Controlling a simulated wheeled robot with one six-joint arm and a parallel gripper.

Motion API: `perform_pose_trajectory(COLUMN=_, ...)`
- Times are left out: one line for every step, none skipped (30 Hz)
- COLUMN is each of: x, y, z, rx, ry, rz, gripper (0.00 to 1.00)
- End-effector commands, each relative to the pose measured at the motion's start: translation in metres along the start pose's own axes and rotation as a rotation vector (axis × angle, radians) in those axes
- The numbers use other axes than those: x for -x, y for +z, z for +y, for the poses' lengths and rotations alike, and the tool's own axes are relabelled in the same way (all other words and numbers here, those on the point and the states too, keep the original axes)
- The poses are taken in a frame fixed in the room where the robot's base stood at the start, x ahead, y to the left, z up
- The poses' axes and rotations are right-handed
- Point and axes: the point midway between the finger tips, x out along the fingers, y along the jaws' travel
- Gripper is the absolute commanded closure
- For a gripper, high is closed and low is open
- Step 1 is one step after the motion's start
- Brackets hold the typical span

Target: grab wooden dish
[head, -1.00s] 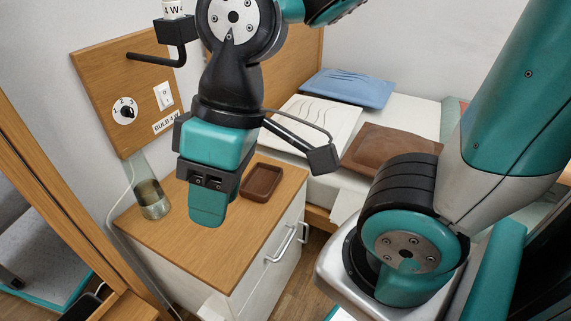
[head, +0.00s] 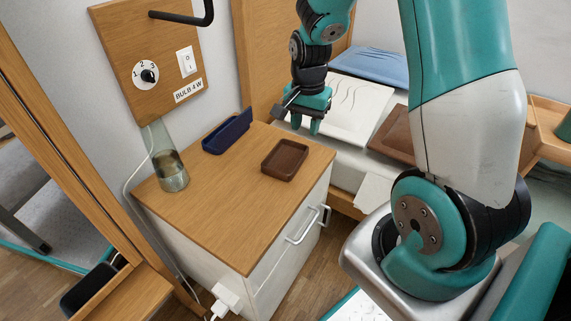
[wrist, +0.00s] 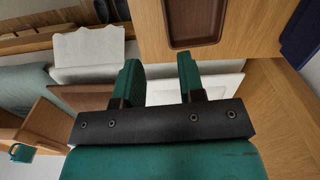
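The wooden dish (head: 284,160) is a small dark brown rectangular tray with rounded corners. It lies flat and looks empty on the right part of the bedside cabinet's wooden top (head: 215,215). In the wrist view the dish (wrist: 195,22) shows at the top, beyond my fingers and cut by the frame edge. My gripper (head: 304,124) is above and behind the dish, near the cabinet's back right corner. In the wrist view its two green fingers (wrist: 160,82) are apart with nothing between them, so it is open. It does not touch the dish.
A dark blue tray (head: 227,132) stands at the cabinet's back, and a glass (head: 171,172) at its left. A wooden panel (head: 150,55) with a dial and switch is above. The bed with pillows (head: 353,108) lies behind. The cabinet top's front is clear.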

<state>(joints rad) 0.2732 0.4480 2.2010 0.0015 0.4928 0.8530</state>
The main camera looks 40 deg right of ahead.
Motion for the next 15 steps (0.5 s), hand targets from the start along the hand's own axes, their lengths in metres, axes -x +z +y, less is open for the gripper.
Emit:
perform_pose_trajectory(x=-0.017, y=0.001, z=0.000, rx=0.001, ry=0.003, rz=-0.003, gripper=0.64)
perform_pose_trajectory(x=-0.024, y=0.001, z=0.000, rx=0.002, ry=0.003, rz=-0.003, gripper=0.64)
perform_pose_trajectory(x=-0.032, y=0.001, z=0.000, rx=0.003, ry=0.003, rz=-0.003, gripper=0.64)
perform_pose_trajectory(x=-0.038, y=0.001, z=0.000, rx=0.003, ry=0.002, rz=-0.003, gripper=0.64)
perform_pose_trajectory(x=-0.044, y=0.001, z=0.000, rx=0.003, ry=0.003, rz=-0.003, gripper=0.64)
perform_pose_trajectory(x=-0.050, y=0.001, z=0.000, rx=0.004, ry=0.002, rz=-0.003, gripper=0.64)
perform_pose_trajectory(x=-0.054, y=0.001, z=-0.001, rx=0.004, ry=0.001, rz=-0.003, gripper=0.64)
perform_pose_trajectory(x=-0.057, y=0.001, z=-0.001, rx=0.004, ry=0.001, rz=-0.002, gripper=0.64)
perform_pose_trajectory(x=-0.061, y=0.001, z=-0.001, rx=0.004, ry=0.001, rz=-0.002, gripper=0.64)
perform_pose_trajectory(x=-0.063, y=0.001, z=-0.001, rx=0.004, ry=0.000, rz=-0.001, gripper=0.64)
perform_pose_trajectory(x=-0.064, y=0.001, z=-0.001, rx=0.004, ry=0.000, rz=-0.001, gripper=0.64)
perform_pose_trajectory(x=-0.066, y=0.001, z=-0.001, rx=0.005, ry=-0.001, rz=-0.001, gripper=0.64)
perform_pose_trajectory(x=-0.067, y=0.001, z=-0.001, rx=0.005, ry=0.000, rz=-0.001, gripper=0.64)
perform_pose_trajectory(x=-0.068, y=0.002, z=-0.001, rx=0.005, ry=0.000, rz=-0.001, gripper=0.64)
perform_pose_trajectory(x=-0.070, y=0.002, z=-0.002, rx=0.005, ry=0.000, rz=-0.001, gripper=0.64)
